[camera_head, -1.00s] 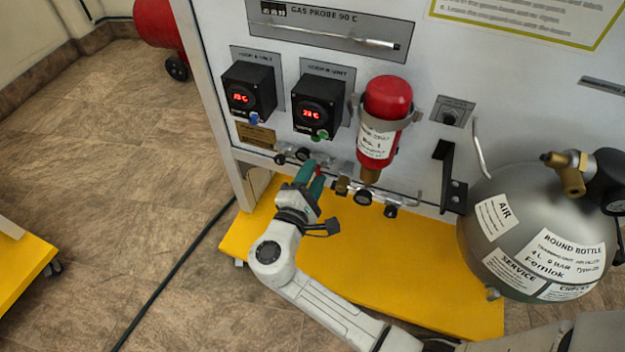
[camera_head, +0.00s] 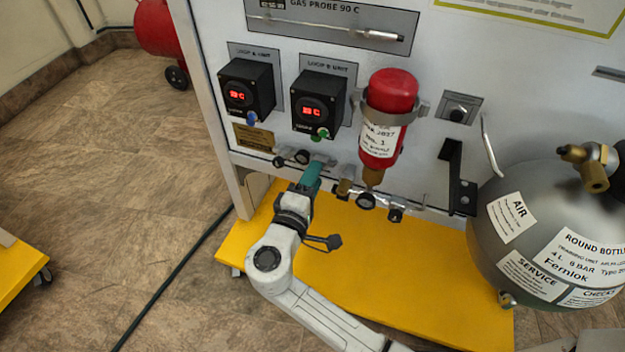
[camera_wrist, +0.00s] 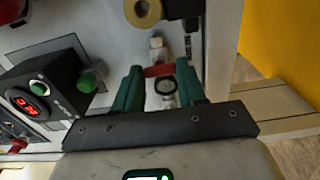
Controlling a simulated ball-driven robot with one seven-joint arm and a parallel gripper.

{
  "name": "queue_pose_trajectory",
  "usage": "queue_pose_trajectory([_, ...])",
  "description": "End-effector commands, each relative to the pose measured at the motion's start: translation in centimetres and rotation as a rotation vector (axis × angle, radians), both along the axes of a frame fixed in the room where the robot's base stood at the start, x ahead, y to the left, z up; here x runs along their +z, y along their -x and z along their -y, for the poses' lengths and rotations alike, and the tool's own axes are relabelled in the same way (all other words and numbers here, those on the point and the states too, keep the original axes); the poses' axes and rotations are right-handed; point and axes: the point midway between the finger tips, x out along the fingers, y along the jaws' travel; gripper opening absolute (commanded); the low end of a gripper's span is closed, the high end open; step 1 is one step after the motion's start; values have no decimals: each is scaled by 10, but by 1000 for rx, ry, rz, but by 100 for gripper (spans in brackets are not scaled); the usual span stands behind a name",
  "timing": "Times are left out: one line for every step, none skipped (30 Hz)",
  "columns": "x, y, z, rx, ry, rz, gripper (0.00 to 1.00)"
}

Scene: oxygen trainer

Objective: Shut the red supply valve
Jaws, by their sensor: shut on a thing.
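The red supply valve handle (camera_wrist: 158,70) shows in the wrist view as a short red bar between my two green fingertips, on a pale metal fitting. My gripper (camera_wrist: 160,80) is shut on it, one finger at each end of the bar. In the head view my gripper (camera_head: 314,170) reaches the pipe row under the panel, left of the red bottle. There its fingers line up one behind the other and hide the red handle. I cannot tell the valve's exact setting.
A red bottle (camera_head: 390,92) hangs in a bracket right of my gripper. Two black display units (camera_head: 318,104) sit above it. A grey round bottle (camera_head: 545,235) stands at the right. A yellow base (camera_head: 400,265) lies below, and a black hose crosses the floor.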

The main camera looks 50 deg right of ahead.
Motion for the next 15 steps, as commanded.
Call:
queue_pose_trajectory([-2,1,0,0,-3,0,10])
queue_pose_trajectory([-2,1,0,0,-3,0,10])
queue_pose_trajectory([-2,1,0,0,-3,0,10])
queue_pose_trajectory([-2,1,0,0,-3,0,10])
queue_pose_trajectory([-2,1,0,0,-3,0,10])
queue_pose_trajectory([-2,1,0,0,-3,0,10])
queue_pose_trajectory([-2,1,0,0,-3,0,10])
queue_pose_trajectory([-2,1,0,0,-3,0,10])
queue_pose_trajectory([-2,1,0,0,-3,0,10])
queue_pose_trajectory([-2,1,0,0,-3,0,43])
queue_pose_trajectory([-2,1,0,0,-3,0,46])
queue_pose_trajectory([-2,1,0,0,-3,0,50])
queue_pose_trajectory([-1,0,0,0,-3,0,53])
queue_pose_trajectory([-1,0,0,0,-3,0,56])
queue_pose_trajectory([-1,0,0,0,-2,0,60])
